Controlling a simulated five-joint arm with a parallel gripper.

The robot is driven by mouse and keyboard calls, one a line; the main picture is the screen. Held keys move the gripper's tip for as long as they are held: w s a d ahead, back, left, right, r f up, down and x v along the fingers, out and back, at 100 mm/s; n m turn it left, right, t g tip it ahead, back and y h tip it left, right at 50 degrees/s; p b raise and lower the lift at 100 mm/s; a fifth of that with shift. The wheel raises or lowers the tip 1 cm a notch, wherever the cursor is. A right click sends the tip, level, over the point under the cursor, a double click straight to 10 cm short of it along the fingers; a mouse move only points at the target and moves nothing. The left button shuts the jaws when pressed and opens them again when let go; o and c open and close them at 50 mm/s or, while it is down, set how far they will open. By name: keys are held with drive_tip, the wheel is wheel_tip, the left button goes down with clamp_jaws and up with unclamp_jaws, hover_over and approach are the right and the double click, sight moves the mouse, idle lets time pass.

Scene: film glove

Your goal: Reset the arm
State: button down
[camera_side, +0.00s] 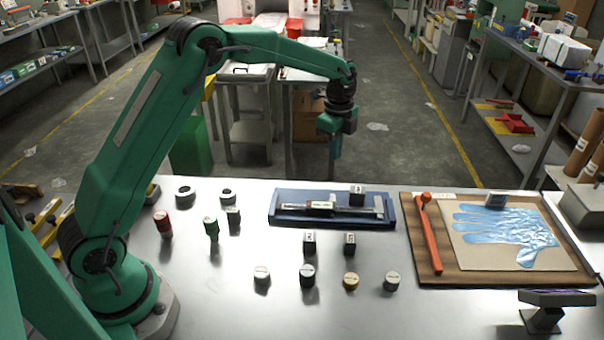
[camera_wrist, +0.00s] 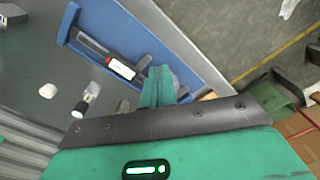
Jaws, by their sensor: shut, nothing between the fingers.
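My green arm reaches out over the steel table, and my gripper (camera_side: 336,148) hangs pointing down above and behind the blue tray (camera_side: 290,222). Its fingers are shut with nothing between them. In the wrist view my gripper (camera_wrist: 159,75) shows as green fingers held together, in front of the blue tray (camera_wrist: 72,20). A caliper-like tool (camera_side: 320,207) lies in the tray. Its red and white slider (camera_wrist: 120,67) also shows in the wrist view. The gripper is apart from the tray and everything on the table.
Several small cylinders (camera_side: 307,272), cubes and bottles (camera_side: 211,228) stand on the table. At right, a wooden board (camera_side: 408,225) holds an orange-handled tool (camera_side: 430,240) and a blue film glove (camera_side: 510,232). A small stand (camera_side: 543,315) is at the front right.

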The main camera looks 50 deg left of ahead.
drive_tip(key=s+r+n+t, duration=0.3)
drive_tip(key=s+r+n, duration=0.5)
drive_tip(key=s+r, duration=0.65)
drive_tip(key=s+d+f+n+t, duration=0.1)
drive_tip(key=s+n, duration=0.7)
drive_tip(key=s, duration=1.1)
drive_tip(key=shift+d+t, duration=0.25)
drive_tip(key=shift+t, duration=0.55)
